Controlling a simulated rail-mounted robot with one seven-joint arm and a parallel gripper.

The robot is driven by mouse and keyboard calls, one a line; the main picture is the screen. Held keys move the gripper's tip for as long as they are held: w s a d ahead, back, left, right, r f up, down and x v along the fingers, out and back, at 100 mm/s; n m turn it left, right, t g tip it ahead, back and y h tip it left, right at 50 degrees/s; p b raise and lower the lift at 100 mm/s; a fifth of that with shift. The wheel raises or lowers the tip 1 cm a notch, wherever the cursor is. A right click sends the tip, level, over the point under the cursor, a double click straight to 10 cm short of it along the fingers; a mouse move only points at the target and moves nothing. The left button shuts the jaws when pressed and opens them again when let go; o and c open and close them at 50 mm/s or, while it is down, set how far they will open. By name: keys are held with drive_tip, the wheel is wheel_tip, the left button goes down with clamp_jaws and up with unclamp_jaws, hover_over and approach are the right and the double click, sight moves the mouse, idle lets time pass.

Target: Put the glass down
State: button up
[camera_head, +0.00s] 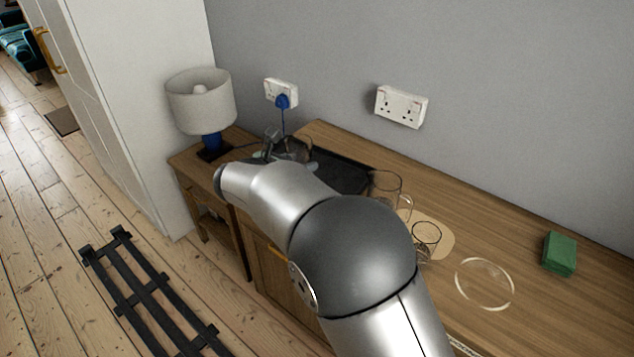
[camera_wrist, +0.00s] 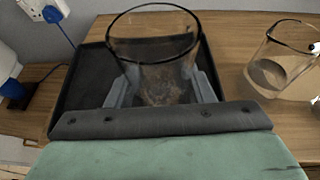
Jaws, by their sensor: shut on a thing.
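My gripper (camera_wrist: 162,88) is shut on a clear glass (camera_wrist: 155,42), with one finger on each side of it. The glass is upright and open at the top. In the wrist view it shows against the black tray (camera_wrist: 88,72). I cannot tell whether its base touches the tray. In the head view the held glass (camera_head: 297,149) is partly hidden behind my arm, at the far left end of the wooden cabinet top. The black tray (camera_head: 345,172) lies there too, partly covered by my arm.
A glass jug (camera_head: 385,184) and another glass (camera_head: 427,234) stand right of the tray. A clear round dish (camera_head: 485,283) and a green block (camera_head: 559,254) lie further right. A lamp (camera_head: 201,100) stands on the lower side table (camera_head: 183,160) at left. The wall (camera_head: 330,45) is behind.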

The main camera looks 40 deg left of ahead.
drive_tip(key=w+f, duration=0.1)
drive_tip(key=f, duration=0.1)
drive_tip(key=w+d+f, duration=0.1)
drive_tip(key=w+f, duration=0.1)
drive_tip(key=w+d+f, duration=0.1)
drive_tip(key=w, duration=0.1)
drive_tip(key=shift+w+f, duration=0.1)
drive_tip(key=shift+f, duration=0.3)
drive_tip(key=shift+w+f, duration=0.15)
drive_tip(key=shift+f, duration=0.75)
drive_tip(key=shift+w+f, duration=0.1)
drive_tip(key=shift+f, duration=0.8)
drive_tip(key=shift+f, duration=0.1)
drive_tip(key=shift+f, duration=0.15)
drive_tip(key=o, duration=1.2)
drive_tip(key=shift+r, duration=0.3)
drive_tip(key=v, duration=1.2)
drive_tip(key=shift+f+b, duration=0.1)
drive_tip(key=shift+b, duration=0.25)
